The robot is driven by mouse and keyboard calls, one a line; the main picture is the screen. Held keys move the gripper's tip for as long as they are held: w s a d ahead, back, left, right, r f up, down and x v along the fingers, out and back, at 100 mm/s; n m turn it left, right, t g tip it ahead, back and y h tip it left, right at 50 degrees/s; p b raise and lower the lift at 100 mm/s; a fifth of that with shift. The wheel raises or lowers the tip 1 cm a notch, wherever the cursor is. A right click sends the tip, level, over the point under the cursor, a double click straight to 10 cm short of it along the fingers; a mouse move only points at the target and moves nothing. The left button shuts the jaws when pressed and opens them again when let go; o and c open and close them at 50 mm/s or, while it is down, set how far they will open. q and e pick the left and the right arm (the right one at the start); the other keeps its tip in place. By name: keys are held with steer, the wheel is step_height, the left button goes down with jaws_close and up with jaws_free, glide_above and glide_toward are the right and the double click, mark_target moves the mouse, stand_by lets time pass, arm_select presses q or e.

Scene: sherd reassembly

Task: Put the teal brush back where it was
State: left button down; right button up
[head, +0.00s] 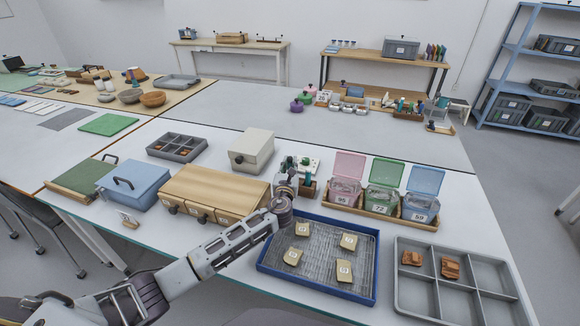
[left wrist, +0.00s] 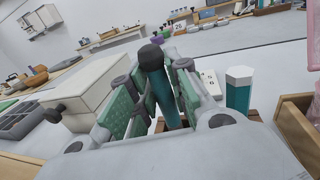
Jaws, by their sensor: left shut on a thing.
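The teal brush (left wrist: 160,92), with a black end, stands tilted between the green-padded fingers of my left gripper (left wrist: 150,100) in the left wrist view. The gripper is shut on it. In the head view my left gripper (head: 289,170) is behind the blue-rimmed tray, beside a small brown wooden holder (head: 308,188). Part of this holder also shows below the fingers in the left wrist view (left wrist: 254,115). The brush's lower end is hidden, so I cannot tell whether it is inside the holder. Another teal handle with a white hexagonal top (left wrist: 239,88) stands upright to its right. My right gripper is out of view.
A blue-rimmed tray (head: 262,266) with several tan sherds lies in front. A wooden drawer box (head: 215,188) and a cream box (head: 251,150) stand left of the gripper. Lidded bins (head: 383,198) stand right. A grey compartment tray (head: 455,292) holds brown pieces.

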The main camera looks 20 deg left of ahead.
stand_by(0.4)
arm_select(q)
steer(key=shift+f, duration=0.1)
steer(key=shift+f+b, duration=0.45)
steer(key=shift+f, duration=0.1)
stand_by(0.5)
steer(key=c, duration=1.3)
jaws_free()
steer(key=shift+o, duration=0.2)
steer(key=shift+s, duration=0.1)
steer(key=s+d, duration=0.2)
steer(key=s, duration=0.9)
steer(key=shift+s, duration=0.3)
